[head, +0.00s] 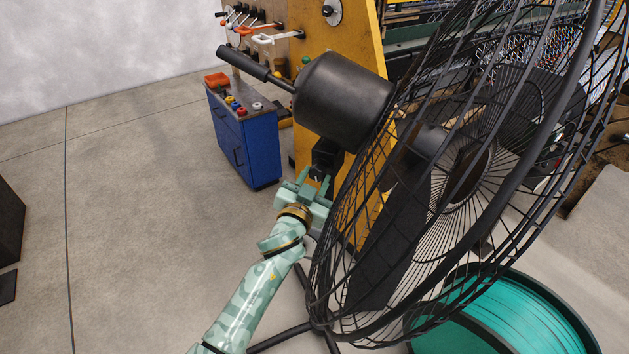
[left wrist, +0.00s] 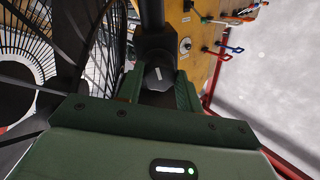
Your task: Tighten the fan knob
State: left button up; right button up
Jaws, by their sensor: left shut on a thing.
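A large black pedestal fan (head: 345,95) with a round wire cage stands at the right of the head view, close to my left arm. My left gripper (head: 318,180) reaches to the bracket (head: 326,155) below the motor housing. In the left wrist view the green fingers (left wrist: 158,88) are shut around the dark knob (left wrist: 160,75) at that bracket, with one finger on each side of it. The knob is mostly hidden in the head view by the gripper. My right gripper is in neither view.
The fan cage (head: 500,200) is close on the right of my left arm. A blue cabinet (head: 250,150) and a yellow machine panel (head: 345,30) stand behind. A teal wire spool (head: 520,315) is at the lower right. Open concrete floor (head: 140,200) lies to the left.

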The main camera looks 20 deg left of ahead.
pick_arm(q)
jog(key=m, duration=0.5)
jog(key=shift+a+f+b, duration=0.1)
jog(key=shift+f+b, duration=0.05)
jog(key=shift+b, duration=0.15)
jog(key=m, duration=0.4)
jog(key=shift+t+h, duration=0.3)
jog(key=m, duration=0.4)
jog(key=shift+a+m+h, duration=0.15)
jog(key=shift+m+h, duration=0.15)
jog(key=shift+m, duration=0.1)
jog(key=m, duration=0.4)
jog(key=shift+h, duration=0.4)
jog(key=m, duration=0.4)
jog(key=shift+r+h+p, duration=0.25)
jog(key=shift+h+p, duration=0.05)
jog(key=m+p, duration=0.1)
jog(key=m, duration=0.2)
jog(key=shift+r+m, duration=0.1)
jog(key=shift+m, duration=0.3)
jog(key=m+g+p, duration=0.1)
jog(key=m+p, duration=0.1)
jog(key=m, duration=0.3)
jog(key=shift+r+h, duration=0.1)
jog(key=shift+h, duration=0.2)
jog(key=shift+m+p, duration=0.7)
jog(key=shift+m, duration=0.7)
